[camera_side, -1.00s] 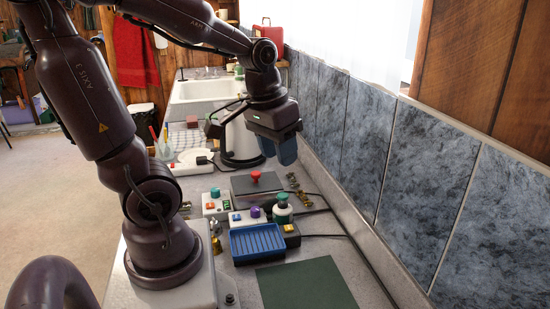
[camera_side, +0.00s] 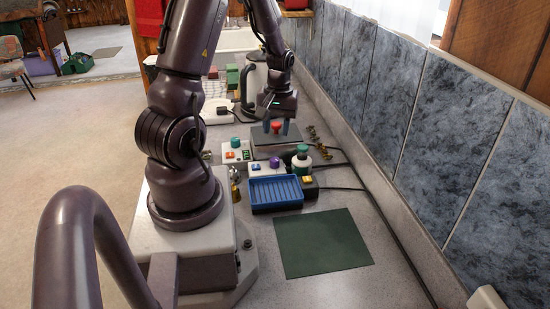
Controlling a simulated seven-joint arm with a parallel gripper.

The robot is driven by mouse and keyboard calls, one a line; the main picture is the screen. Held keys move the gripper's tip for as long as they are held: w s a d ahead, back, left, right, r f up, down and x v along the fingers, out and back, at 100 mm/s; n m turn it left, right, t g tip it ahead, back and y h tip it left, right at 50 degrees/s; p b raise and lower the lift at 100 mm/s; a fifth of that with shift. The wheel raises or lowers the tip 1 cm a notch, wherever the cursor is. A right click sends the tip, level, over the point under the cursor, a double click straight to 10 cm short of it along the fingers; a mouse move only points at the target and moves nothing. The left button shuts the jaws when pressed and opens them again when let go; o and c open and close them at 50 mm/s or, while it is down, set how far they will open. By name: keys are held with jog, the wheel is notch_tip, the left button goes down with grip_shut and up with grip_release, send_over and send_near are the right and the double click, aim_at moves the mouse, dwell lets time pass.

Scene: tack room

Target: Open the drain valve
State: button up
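A red knob (camera_side: 276,125) stands on a dark grey flat-topped box (camera_side: 268,150) on the counter. No label is legible, so I cannot tell for sure that it is the drain valve. At this size I cannot see contact.
Close by are a control box with a teal knob (camera_side: 235,143), a purple knob (camera_side: 302,148), a green-topped bottle (camera_side: 301,163), a blue tray (camera_side: 276,193) and brass fittings (camera_side: 322,143). Cables run along the tiled wall. The green mat (camera_side: 322,243) is bare.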

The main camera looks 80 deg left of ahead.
aim_at(275, 159)
notch_tip(275, 159, down, 10)
jog(key=shift+s+f, duration=0.1)
jog(key=shift+s, duration=0.05)
dwell(0.3)
jog(key=c, duration=0.6)
